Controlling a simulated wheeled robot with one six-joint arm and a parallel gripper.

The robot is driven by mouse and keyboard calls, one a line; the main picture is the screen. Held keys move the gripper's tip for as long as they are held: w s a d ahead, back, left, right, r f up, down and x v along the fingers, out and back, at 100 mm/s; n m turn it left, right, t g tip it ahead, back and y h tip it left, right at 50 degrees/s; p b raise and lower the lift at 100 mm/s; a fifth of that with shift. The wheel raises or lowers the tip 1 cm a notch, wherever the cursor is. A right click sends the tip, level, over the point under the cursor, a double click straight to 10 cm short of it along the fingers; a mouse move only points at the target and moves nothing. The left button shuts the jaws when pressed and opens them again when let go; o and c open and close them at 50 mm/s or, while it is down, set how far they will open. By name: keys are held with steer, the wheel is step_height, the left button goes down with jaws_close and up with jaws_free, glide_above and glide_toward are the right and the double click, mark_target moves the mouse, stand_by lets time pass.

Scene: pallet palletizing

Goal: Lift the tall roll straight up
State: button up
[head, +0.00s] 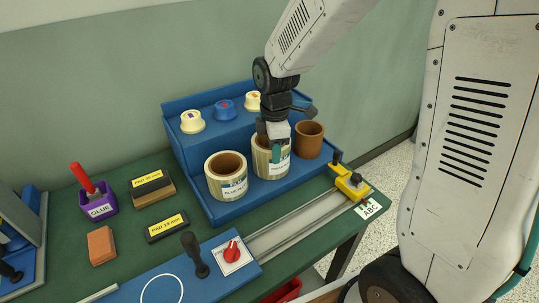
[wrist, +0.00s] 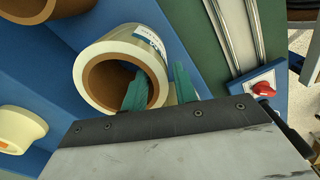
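A cream roll with a brown core and a blue-and-white label (head: 262,168) stands upright on the lower step of the blue rack, in the middle of three rolls. My gripper (head: 276,154) is over it from above, pointing down. In the wrist view, one teal finger of my gripper (wrist: 160,90) is inside the core of this roll (wrist: 93,75) and the other is outside, so the fingers straddle its wall. I cannot tell if both press on the wall. My gripper hides part of the roll in the head view.
Another cream roll (head: 226,182) stands close on the left, and a plain brown roll (head: 309,140) on the right. A rail with a yellow slider (head: 350,184) lies in front.

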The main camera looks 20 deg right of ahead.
jaws_close()
step_height(320, 180, up, 10)
stand_by(1.6)
